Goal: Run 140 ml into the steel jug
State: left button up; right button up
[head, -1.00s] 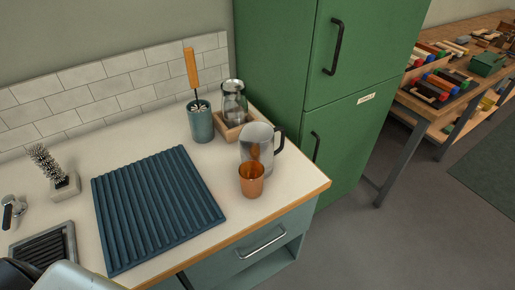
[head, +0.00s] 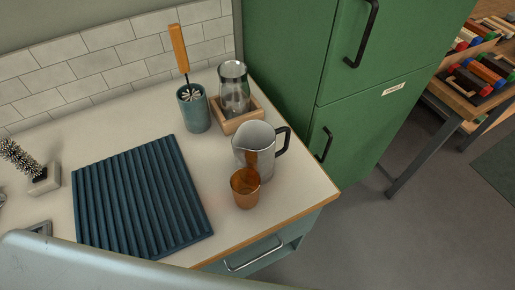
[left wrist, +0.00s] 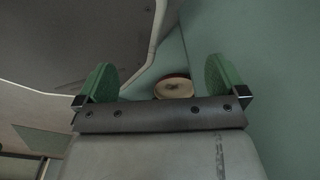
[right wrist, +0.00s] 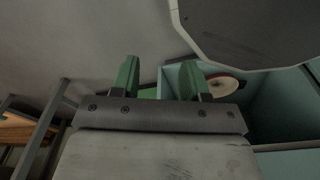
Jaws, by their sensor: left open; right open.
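The steel jug (head: 262,160), with a black handle on its right, stands upright on the counter near the right end. An amber cup (head: 245,188) stands just in front of it and hides part of its lower left side. The inside of the jug is too unclear to tell its contents. My left gripper (left wrist: 160,85) is open and empty between its green pads. My right gripper (right wrist: 160,80) is open and empty too. Neither gripper shows in the head view, and both are away from the jug.
A blue ribbed mat (head: 140,200) lies left of the jug. A teal pot (head: 194,110) with a wooden-handled brush and a glass carafe (head: 234,88) in a wooden tray (head: 226,125) stand behind. A green cabinet (head: 290,70) borders the counter's right end.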

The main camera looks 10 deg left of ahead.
jog(key=w+a+r, duration=0.1)
jog(key=w+r, duration=0.6)
jog(key=w+r+t, duration=0.1)
jog(key=w+r, duration=0.2)
jog(key=r, duration=1.1)
jog(key=w+r+t, duration=0.1)
jog(key=w+r, duration=0.1)
jog(key=r, duration=1.2)
jog(key=w+d+r+n+t+h, duration=0.35)
jog(key=w+n+t, duration=0.3)
jog(key=w, duration=0.25)
jog(key=n+t+y, duration=0.7)
jog(key=n+y, duration=0.4)
jog(key=n, duration=2.1)
send_near(288, 146)
jog(key=shift+w+d+m+g, duration=0.25)
jog(key=shift+d, duration=0.2)
jog(key=x, duration=0.4)
jog(key=shift+w+a, duration=0.25)
jog(key=shift+a, duration=0.05)
jog(key=shift+a+r+x, duration=0.1)
jog(key=shift+a+x, duration=0.05)
jog(key=shift+x, duration=1.4)
jog(key=shift+a+r+x, duration=0.15)
jog(key=shift+x, duration=1.35)
jog(key=shift+s, duration=0.2)
